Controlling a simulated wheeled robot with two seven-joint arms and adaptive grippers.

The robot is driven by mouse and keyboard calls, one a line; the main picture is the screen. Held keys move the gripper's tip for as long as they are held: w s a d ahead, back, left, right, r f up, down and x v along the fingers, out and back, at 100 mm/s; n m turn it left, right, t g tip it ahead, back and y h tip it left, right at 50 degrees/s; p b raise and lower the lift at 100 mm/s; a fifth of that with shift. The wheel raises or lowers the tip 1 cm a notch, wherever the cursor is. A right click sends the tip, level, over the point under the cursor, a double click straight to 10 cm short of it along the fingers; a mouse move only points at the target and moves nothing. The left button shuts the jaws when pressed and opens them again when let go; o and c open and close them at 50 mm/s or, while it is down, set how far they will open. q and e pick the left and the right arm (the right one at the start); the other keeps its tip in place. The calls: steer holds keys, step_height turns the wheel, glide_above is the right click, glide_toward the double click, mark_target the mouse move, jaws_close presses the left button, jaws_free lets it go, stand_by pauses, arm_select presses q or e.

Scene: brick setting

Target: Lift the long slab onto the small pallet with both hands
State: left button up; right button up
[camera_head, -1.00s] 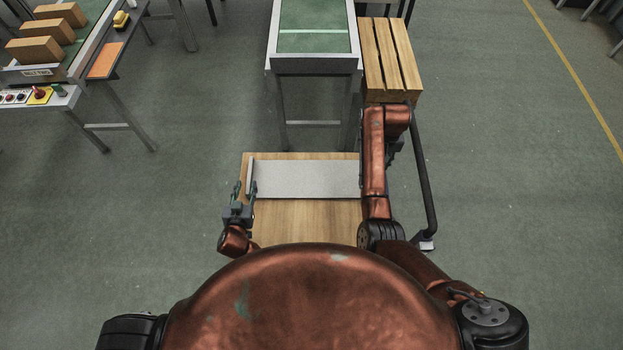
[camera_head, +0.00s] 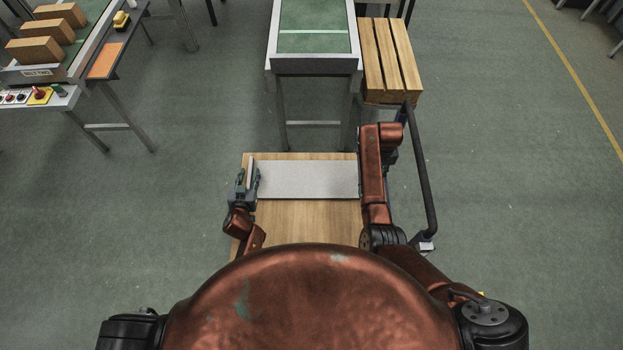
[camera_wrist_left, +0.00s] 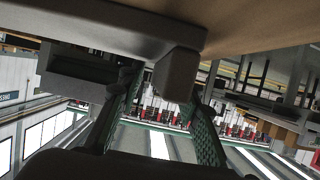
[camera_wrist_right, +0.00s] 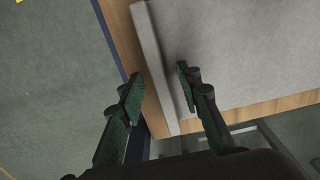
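The long pale grey slab (camera_head: 308,179) lies flat on a wooden-topped stand (camera_head: 305,225) just ahead of me. It has a raised edge at its end, seen in the right wrist view (camera_wrist_right: 160,70). My left gripper (camera_head: 247,180) is at the slab's left end. Its fingers are apart in the left wrist view (camera_wrist_left: 165,115), with a grey block-like part between them. My right gripper (camera_wrist_right: 158,90) is open, one finger over the slab and one outside its end. In the head view my right arm hides it. A slatted wooden pallet (camera_head: 391,55) stands at the far right.
A green-topped metal table (camera_head: 313,30) stands beyond the stand, left of the pallet. A black handle bar (camera_head: 420,175) rises right of my right arm. A bench with brown blocks (camera_head: 40,50) is at far left. Floor on both sides is clear.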

arm_select(q)
jaws_close()
arm_select(e)
jaws_close()
stand_by(0.4)
arm_select(q)
steer(key=shift+w+r, duration=0.15)
steer(key=shift+r, duration=0.1)
arm_select(e)
steer(key=shift+w+r, duration=0.15)
steer(key=shift+r, duration=0.05)
